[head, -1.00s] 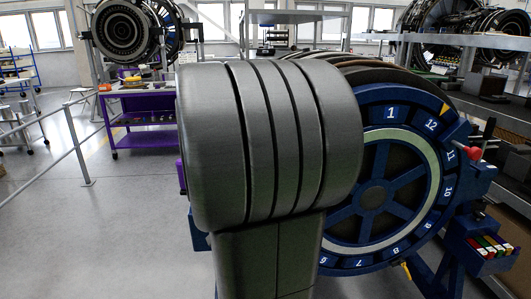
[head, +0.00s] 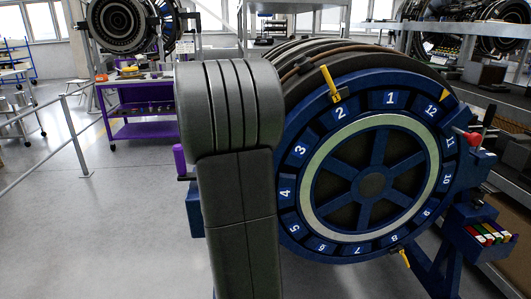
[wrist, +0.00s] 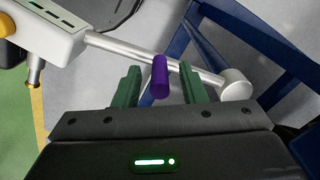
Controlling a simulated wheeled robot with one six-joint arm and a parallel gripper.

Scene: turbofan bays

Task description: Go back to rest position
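My gripper (wrist: 160,86) shows in the wrist view with two green fingers set apart. A purple cylindrical grip (wrist: 160,77) appears between the fingers, with gaps visible on both sides. A silver rod (wrist: 205,76) runs behind it from a white box to a pale round end. In the head view my grey arm stands in front of a blue wheel (head: 373,187) with numbered positions, and my gripper is hidden. A purple cylinder (head: 179,160) shows just left of my arm.
A yellow clamp (head: 331,83) sits on the wheel's rim near number 2. A red knob (head: 473,139) and a box of coloured items (head: 490,233) are at right. A purple cart (head: 140,108) and a grey railing (head: 75,135) stand at left. The floor there is clear.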

